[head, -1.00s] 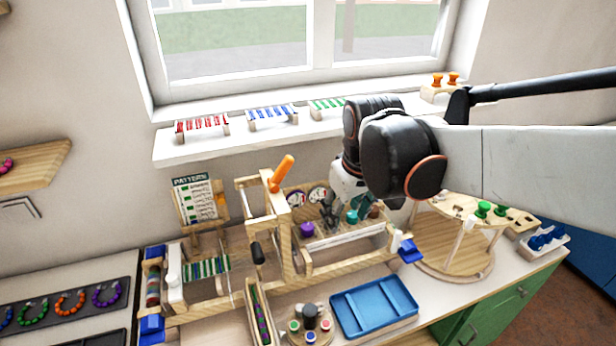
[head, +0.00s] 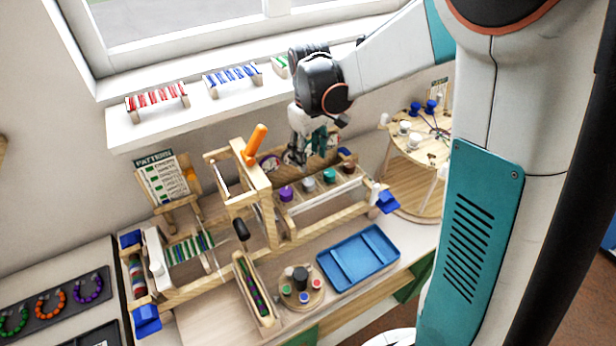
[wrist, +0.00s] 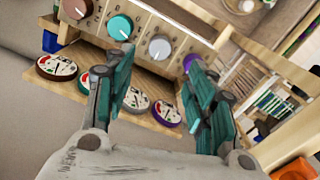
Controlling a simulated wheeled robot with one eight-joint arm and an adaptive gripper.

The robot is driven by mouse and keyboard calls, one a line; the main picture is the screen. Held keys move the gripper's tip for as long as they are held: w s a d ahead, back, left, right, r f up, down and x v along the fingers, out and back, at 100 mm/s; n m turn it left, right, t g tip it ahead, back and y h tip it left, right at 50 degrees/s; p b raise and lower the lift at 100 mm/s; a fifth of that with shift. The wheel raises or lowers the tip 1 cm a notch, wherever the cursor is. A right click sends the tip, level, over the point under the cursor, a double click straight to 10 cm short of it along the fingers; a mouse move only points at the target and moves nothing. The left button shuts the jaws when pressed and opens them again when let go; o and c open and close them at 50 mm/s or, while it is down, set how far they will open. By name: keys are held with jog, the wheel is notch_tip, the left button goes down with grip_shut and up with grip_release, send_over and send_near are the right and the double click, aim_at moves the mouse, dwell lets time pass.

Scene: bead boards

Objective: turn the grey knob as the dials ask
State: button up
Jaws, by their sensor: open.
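The grey knob (head: 308,184) sits in a wooden row between the purple knob (head: 286,193) and the teal knob (head: 329,175). It also shows in the wrist view (wrist: 159,47), with a white pointer line. My gripper (head: 300,157) is open and empty, above and behind the knob row, apart from the grey knob. In the wrist view the grey knob appears between my fingertips (wrist: 157,62).
A brown knob (wrist: 75,8) ends the row. A wooden frame with an orange handle (head: 256,145) stands left of the knobs. A blue tray (head: 358,258) lies in front. A round wooden stand with pegs (head: 420,165) is at the right.

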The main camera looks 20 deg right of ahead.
aim_at(309, 182)
notch_tip(309, 182, down, 10)
jog(key=shift+r+b, duration=0.15)
jog(key=shift+b, duration=0.65)
jog(key=c, duration=1.1)
